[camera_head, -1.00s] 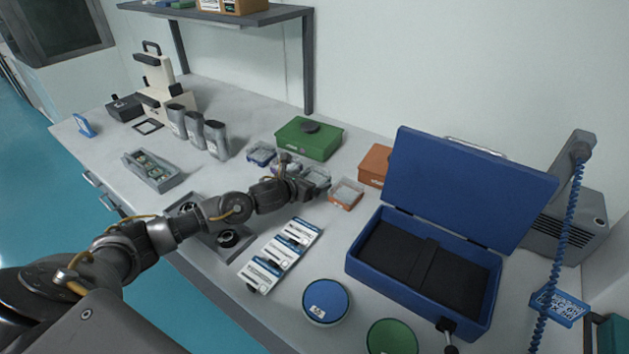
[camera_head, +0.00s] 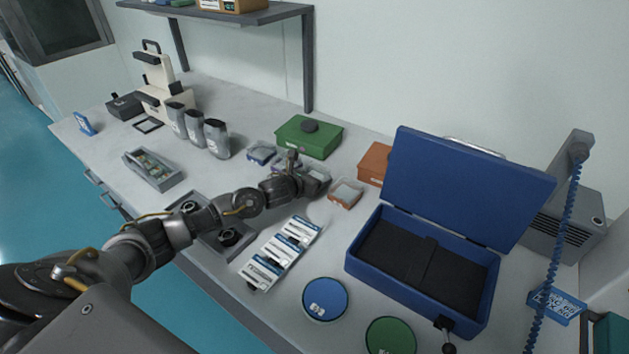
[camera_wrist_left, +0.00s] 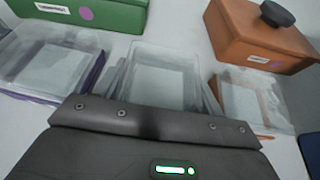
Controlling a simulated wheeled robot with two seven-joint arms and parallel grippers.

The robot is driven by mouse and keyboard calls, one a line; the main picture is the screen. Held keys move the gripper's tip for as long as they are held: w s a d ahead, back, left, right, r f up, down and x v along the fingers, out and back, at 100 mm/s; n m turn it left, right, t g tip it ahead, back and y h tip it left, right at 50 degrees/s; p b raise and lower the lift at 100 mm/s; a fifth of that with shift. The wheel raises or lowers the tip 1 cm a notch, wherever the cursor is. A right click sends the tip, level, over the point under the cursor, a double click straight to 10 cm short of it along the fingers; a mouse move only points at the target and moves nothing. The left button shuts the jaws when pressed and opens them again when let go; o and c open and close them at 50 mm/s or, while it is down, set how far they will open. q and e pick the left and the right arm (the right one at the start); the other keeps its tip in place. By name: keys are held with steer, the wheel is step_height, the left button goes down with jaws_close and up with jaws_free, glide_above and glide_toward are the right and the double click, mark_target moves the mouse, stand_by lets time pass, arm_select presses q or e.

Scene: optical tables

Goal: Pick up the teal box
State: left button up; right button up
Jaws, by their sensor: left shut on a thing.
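The teal box (camera_head: 319,172) is a small clear-lidded box in the row of small boxes in front of the green case. In the head view my left gripper (camera_head: 314,184) covers most of it. In the left wrist view the teal box (camera_wrist_left: 163,78) stands straight ahead of the gripper, its pale clear top showing. My left gripper (camera_wrist_left: 160,110) is shut on this box; its fingertips are mostly hidden. I cannot tell whether the box is clear of the table. My right gripper is not in view.
A purple-edged clear box (camera_wrist_left: 50,58) and an orange clear box (camera_wrist_left: 252,98) stand close on either side. Behind are a green case (camera_head: 309,138) and an orange case (camera_head: 374,163). An open blue case (camera_head: 365,270) stands to the right.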

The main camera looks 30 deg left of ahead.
arm_select(q)
steer(key=shift+r, duration=0.1)
steer(key=shift+r+b, duration=0.35)
steer(key=shift+r, duration=0.3)
steer(key=s+a+r+b, duration=0.1)
steer(key=s+a+r, duration=0.1)
steer(key=s+r, duration=0.9)
steer(key=shift+f+b+v, duration=0.25)
steer(key=shift+b+v, duration=0.15)
steer(key=shift+v, duration=1.05)
steer(key=shift+d, duration=0.25)
